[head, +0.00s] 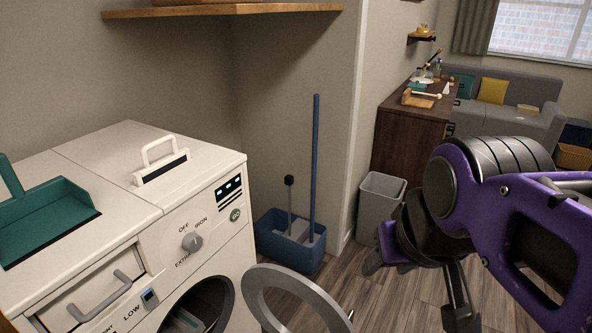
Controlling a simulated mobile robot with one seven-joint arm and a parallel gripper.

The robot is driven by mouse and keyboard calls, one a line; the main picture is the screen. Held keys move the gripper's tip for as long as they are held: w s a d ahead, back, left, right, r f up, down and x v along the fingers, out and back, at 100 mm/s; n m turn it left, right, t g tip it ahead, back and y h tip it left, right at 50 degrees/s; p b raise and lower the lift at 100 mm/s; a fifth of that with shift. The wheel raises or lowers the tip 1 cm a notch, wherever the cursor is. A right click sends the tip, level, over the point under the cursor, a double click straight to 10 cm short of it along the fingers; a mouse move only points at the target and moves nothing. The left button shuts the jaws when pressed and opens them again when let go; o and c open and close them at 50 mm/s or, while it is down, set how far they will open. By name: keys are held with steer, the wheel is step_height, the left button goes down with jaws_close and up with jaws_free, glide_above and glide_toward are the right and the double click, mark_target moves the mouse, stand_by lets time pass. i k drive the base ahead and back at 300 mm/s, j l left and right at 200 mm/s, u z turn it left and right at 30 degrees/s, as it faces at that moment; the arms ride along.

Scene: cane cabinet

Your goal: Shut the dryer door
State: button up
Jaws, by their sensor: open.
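The white dryer (190,225) stands at the left, with a dial, a small display and a green GO button on its front. Its round door (256,290), a grey ring with an open middle, is swung out to the right of the dark round opening (206,300). The door is cut off by the bottom edge of the view. Something pale lies inside the opening. My gripper (417,292), dark with purple parts, is open and appears empty. It is right of the door, apart from it in the picture; their difference in depth is hard to tell.
A green dustpan (45,215) and a white-handled brush (160,165) lie on top of the machine. A blue bucket (290,245) with a blue pole stands behind the door. A grey bin (380,200) stands by the wall. Wooden floor between door and gripper looks clear.

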mark_target(258, 276)
steer(key=l+z, duration=0.2)
steer(key=z, duration=0.95)
steer(key=i+l+z, duration=0.25)
steer(key=l, duration=0.15)
steer(key=i+l+z, duration=0.2)
steer(key=l, duration=0.15)
steer(key=i+l+u, duration=0.4)
steer(key=i, duration=0.25)
steer(key=i+u, duration=0.15)
steer(key=u, duration=0.25)
steer(key=i+u, duration=0.15)
steer(key=u, duration=0.3)
steer(key=i+l+u, duration=0.1)
steer(key=u, duration=0.3)
steer(key=i+u, duration=0.1)
steer(key=u, duration=0.3)
steer(key=i+l+u, duration=0.1)
steer(key=u, duration=0.35)
steer(key=i+l+u, duration=0.1)
steer(key=u, duration=0.3)
steer(key=i+u, duration=0.1)
steer(key=u, duration=0.3)
steer(key=i+l+u, duration=0.15)
steer(key=u, duration=0.2)
steer(key=l+u, duration=0.15)
steer(key=u, duration=0.25)
steer(key=i+l+u, duration=0.25)
steer(key=l+u, duration=0.2)
steer(key=j, duration=0.05)
